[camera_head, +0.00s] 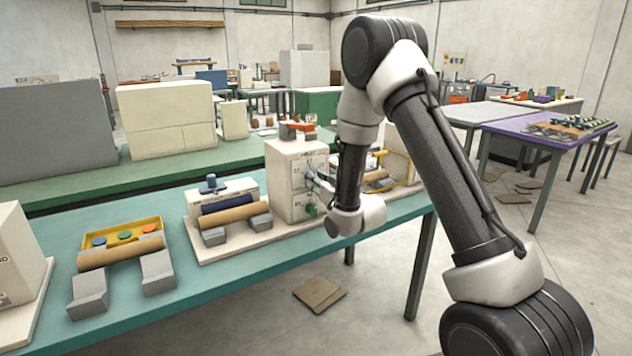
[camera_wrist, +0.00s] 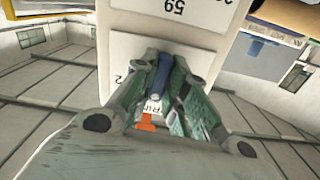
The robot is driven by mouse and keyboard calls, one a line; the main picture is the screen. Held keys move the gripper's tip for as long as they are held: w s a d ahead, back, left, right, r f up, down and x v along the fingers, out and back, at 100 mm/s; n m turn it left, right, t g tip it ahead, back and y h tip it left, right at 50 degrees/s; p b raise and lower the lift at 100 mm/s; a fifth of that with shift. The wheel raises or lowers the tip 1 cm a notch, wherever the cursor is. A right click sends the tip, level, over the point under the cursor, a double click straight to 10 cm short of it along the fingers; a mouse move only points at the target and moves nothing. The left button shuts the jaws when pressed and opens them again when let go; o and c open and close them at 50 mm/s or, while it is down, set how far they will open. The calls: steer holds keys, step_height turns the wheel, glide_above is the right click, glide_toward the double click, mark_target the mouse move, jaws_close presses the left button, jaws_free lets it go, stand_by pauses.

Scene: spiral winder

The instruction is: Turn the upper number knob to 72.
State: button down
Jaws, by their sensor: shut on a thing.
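The white winder box (camera_head: 283,180) stands on the teal bench and has an upper and a lower number panel on its front. My gripper (camera_head: 315,180) is at the upper panel. In the wrist view my gripper (camera_wrist: 164,68) is shut on the blue upper number knob (camera_wrist: 162,80), with one finger on each side. The fingers cover most of the upper panel (camera_wrist: 128,48), so its number cannot be read fully. The lower panel (camera_wrist: 195,10) shows 59, upside down in this view. The green lower knob (camera_head: 311,209) is free below my gripper.
Orange and brown parts (camera_head: 297,130) sit on top of the box. Left of it, a brown roll (camera_head: 230,213) lies on grey blocks, and a yellow tray (camera_head: 122,235) with coloured buttons stands further left. The floor in front of the bench is mostly clear, with cardboard (camera_head: 320,294) lying there.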

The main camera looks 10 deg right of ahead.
steer(key=m, duration=1)
steer(key=shift+m, duration=0.4)
stand_by(0.4)
steer(key=c, duration=1.4)
jaws_free()
steer(key=shift+c, duration=0.2)
steer(key=v, duration=0.7)
steer(key=shift+s, duration=0.2)
